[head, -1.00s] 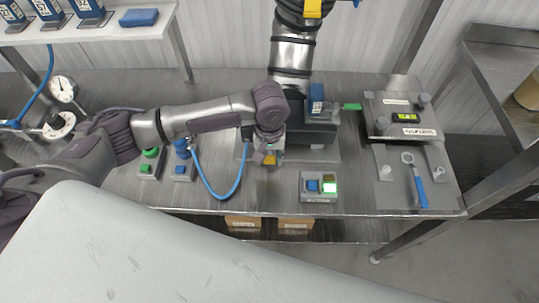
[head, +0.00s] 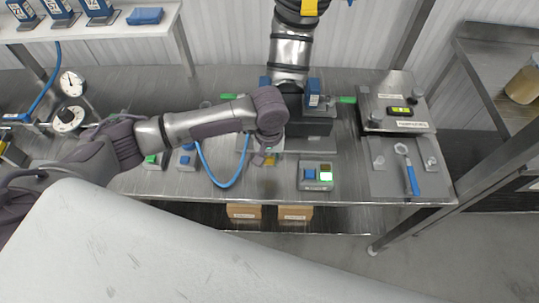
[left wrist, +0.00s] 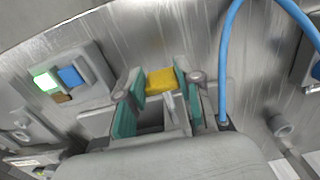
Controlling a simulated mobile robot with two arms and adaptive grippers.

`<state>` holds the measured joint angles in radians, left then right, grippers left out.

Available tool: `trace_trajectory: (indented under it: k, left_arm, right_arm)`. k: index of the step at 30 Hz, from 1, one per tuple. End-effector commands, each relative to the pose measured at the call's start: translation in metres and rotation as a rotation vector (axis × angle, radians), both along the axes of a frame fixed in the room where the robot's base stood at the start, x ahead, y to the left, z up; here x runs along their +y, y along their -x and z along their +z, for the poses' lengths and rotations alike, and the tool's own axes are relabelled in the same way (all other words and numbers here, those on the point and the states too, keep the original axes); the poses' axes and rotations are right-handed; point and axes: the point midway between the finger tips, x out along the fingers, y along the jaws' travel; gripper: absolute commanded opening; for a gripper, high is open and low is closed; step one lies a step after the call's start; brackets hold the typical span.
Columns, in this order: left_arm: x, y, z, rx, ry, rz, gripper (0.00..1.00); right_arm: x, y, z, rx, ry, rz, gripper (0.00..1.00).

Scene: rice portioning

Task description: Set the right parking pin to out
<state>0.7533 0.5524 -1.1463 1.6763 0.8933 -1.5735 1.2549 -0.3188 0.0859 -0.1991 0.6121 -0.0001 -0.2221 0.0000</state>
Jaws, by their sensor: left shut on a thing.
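The right parking pin appears to be the green-ended pin (head: 347,99) sticking out to the right of the blue block (head: 314,93) beside the dark column base. A similar green end (head: 230,96) shows on the left side, partly behind my arm. My left gripper (head: 268,158) is low in front of the column base, left of and nearer than the right pin, and apart from it. In the left wrist view its teal-padded fingers (left wrist: 157,95) are closed on a yellow piece (left wrist: 160,80). Much of that piece is hidden in the head view. My right gripper is not visible.
A button box (head: 316,175) with a lit green button stands right of my left gripper. A blue hose (head: 225,184) loops beside the arm. A plate with a blue-handled tool (head: 411,180) lies at the right. Bare bench (head: 345,160) lies between.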

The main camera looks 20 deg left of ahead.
Motion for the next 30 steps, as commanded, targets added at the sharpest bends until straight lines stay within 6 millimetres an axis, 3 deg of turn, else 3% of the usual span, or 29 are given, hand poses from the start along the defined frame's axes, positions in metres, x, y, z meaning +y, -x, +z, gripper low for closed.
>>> trace_trajectory:
  k: [2,3,7,12,19,30]
  left_arm:
    - [-0.003,0.005,-0.003,0.012,0.006,-0.006,0.00]
    - [-0.003,0.005,-0.003,0.011,0.006,-0.006,0.40]
    - [-0.003,0.003,-0.003,0.008,0.005,-0.004,0.60]
    - [-0.002,0.002,-0.002,0.004,0.005,-0.003,0.60]
    - [-0.003,0.001,0.006,0.000,0.006,-0.002,0.60]
    - [-0.004,0.001,0.078,-0.001,0.006,-0.003,0.60]
  right_arm:
    - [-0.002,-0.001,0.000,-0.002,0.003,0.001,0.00]
    - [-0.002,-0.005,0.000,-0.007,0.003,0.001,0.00]
    - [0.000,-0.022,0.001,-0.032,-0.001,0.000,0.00]
    - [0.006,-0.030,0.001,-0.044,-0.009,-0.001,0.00]
    - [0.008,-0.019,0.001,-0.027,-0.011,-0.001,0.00]
    - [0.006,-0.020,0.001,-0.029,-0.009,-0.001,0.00]
